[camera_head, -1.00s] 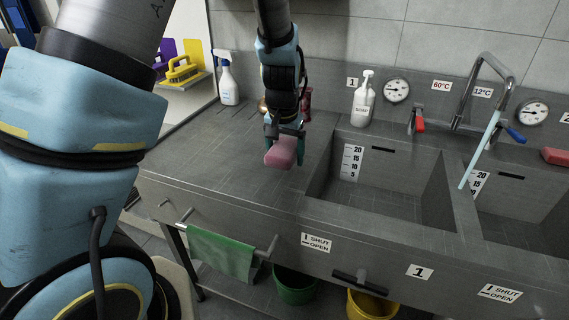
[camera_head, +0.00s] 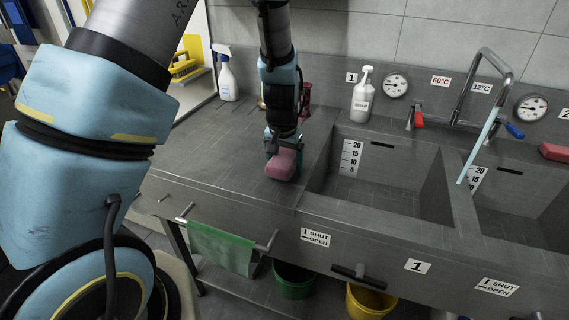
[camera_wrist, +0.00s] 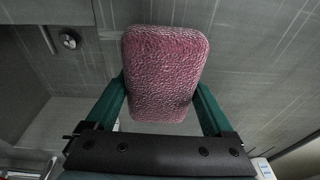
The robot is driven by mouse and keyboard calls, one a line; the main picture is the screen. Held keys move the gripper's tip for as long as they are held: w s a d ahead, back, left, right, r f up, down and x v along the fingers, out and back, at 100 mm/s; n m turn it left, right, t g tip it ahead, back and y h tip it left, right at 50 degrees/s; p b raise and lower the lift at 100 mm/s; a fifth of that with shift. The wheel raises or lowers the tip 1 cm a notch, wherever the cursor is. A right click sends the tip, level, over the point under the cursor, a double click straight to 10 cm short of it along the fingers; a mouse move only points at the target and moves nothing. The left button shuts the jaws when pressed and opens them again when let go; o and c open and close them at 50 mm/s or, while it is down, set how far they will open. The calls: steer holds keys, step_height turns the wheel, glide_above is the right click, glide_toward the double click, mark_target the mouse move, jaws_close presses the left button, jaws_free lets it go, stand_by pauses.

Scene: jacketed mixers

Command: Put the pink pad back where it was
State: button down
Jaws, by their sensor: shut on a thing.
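The pink pad (camera_head: 281,164) is a small block with rounded corners and a rough pink face. My gripper (camera_head: 283,152) is shut on it, with a green finger on each side of the pad. In the head view the pad is low over the grey counter, left of the first sink; whether it touches the counter I cannot tell. In the wrist view the pad (camera_wrist: 165,72) fills the middle, between the two green fingers (camera_wrist: 160,105). The counter surface directly under the pad is hidden.
The first sink (camera_head: 385,170) lies just right of the pad. A white soap bottle (camera_head: 362,95), a spray bottle (camera_head: 227,78) and a dark red object (camera_head: 305,98) stand at the back. A red block (camera_head: 555,152) sits at the far right. The left counter (camera_head: 215,150) is clear.

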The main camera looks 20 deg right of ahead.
mark_target(283, 161)
steer(key=shift+c, duration=0.6)
jaws_free()
steer(key=shift+a+f, duration=0.1)
steer(key=shift+f, duration=0.2)
steer(key=shift+o, duration=0.6)
steer(key=shift+s+f, duration=0.1)
steer(key=shift+s, duration=0.05)
step_height(283, 161, up, 13)
steer(key=s+a+b, duration=0.1)
steer(key=s, duration=0.1)
steer(key=s+a+n+y, duration=0.1)
steer(key=a+n, duration=0.6)
steer(key=a, duration=2.2)
steer(key=shift+s+a+f+n, duration=0.2)
steer(key=shift+s+a+n, duration=0.1)
steer(key=shift+s, duration=0.35)
